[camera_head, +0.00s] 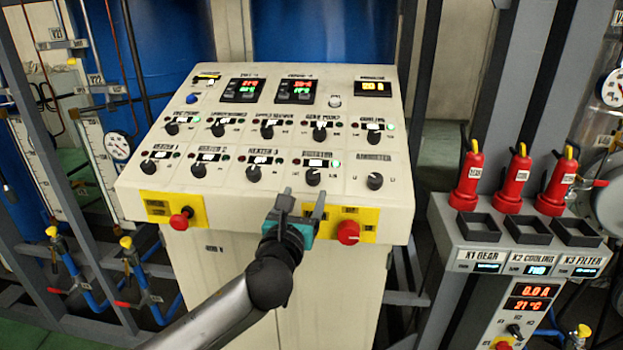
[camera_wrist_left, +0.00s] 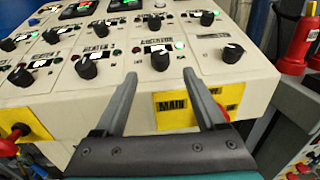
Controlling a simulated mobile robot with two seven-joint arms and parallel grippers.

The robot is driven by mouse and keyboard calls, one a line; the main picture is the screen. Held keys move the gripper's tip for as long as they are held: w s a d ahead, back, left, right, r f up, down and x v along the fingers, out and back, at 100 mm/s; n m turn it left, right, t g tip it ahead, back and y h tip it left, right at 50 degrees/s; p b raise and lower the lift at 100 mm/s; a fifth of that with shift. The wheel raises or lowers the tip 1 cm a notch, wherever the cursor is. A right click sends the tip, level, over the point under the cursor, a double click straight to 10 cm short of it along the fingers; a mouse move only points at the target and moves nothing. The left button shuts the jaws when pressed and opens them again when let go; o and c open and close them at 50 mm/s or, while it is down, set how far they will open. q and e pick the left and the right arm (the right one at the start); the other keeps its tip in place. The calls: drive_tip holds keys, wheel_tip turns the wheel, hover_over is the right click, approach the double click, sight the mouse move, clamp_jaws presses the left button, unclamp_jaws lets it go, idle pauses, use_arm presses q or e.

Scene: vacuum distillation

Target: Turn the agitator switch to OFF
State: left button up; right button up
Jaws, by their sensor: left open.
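The agitator switch (camera_head: 314,176) is a black knob in the lower row of the sloped control panel, fourth from the left. It also shows in the left wrist view (camera_wrist_left: 160,60), with a label that seems to read agitator and a lit green lamp above it. The white mark on its top is small, so its exact setting is hard to tell. My left gripper (camera_head: 303,204) is open and empty in front of the panel's lower edge. In the left wrist view its fingers (camera_wrist_left: 160,76) point at the switch, one on either side in the picture, without visible contact. My right gripper is not in view.
Similar knobs stand close by, one to the right (camera_head: 375,181) and one to the left (camera_head: 254,173). A red knob (camera_head: 348,232) on a yellow plate is just right of my gripper. Red bottle-shaped items (camera_head: 468,179) stand on the right cabinet.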

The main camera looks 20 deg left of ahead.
sight(312, 179)
use_arm(q)
drive_tip(key=w, duration=0.2)
drive_tip(key=w+a, duration=0.1)
drive_tip(key=w, duration=0.5)
drive_tip(key=shift+w+a+b, duration=0.1)
drive_tip(key=shift+a+b, duration=0.1)
drive_tip(key=shift+b, duration=0.1)
clamp_jaws()
idle(0.3)
